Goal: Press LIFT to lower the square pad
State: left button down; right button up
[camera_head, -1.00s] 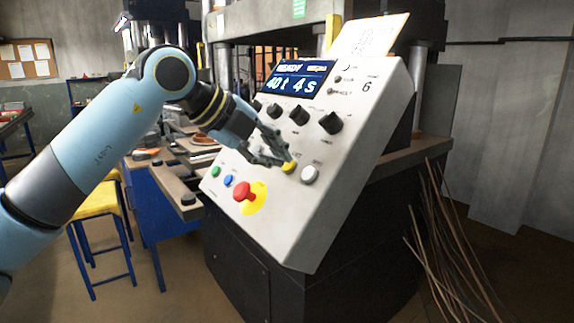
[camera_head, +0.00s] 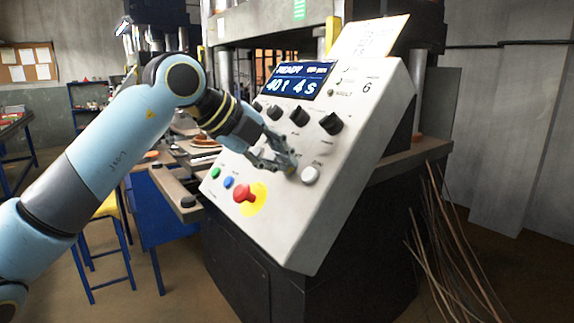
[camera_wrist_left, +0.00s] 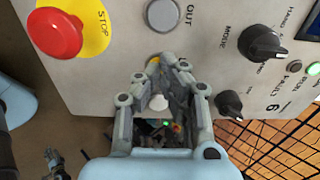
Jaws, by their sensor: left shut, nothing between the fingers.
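My left gripper (camera_head: 286,168) is shut and empty. Its fingertips are at the yellow button on the slanted control panel (camera_head: 345,150) and cover most of it. A sliver of the yellow button (camera_wrist_left: 153,60) shows past the fingertips in the left wrist view. Whether the fingertips touch or push it, I cannot tell. The button's label is hidden, so I cannot read LIFT. The white OUT button (camera_head: 310,175) is just to the right; it also shows in the left wrist view (camera_wrist_left: 164,15). I cannot make out the square pad.
The red STOP button (camera_head: 243,192) on its yellow disc sits lower left of the gripper. Blue (camera_head: 228,182) and green (camera_head: 216,173) buttons are further left. Black knobs (camera_head: 331,123) and a display (camera_head: 300,80) reading READY are above. Thin rods (camera_head: 445,240) stand at right.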

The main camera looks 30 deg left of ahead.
dwell(0.4)
pick_arm(q)
jog(key=shift+s+a+r+p, duration=0.25)
jog(key=shift+s+r+p, duration=0.15)
jog(key=shift+r+p, duration=0.2)
jog(key=p+v, duration=0.3)
jog(key=v, duration=0.3)
jog(key=shift+s, duration=0.25)
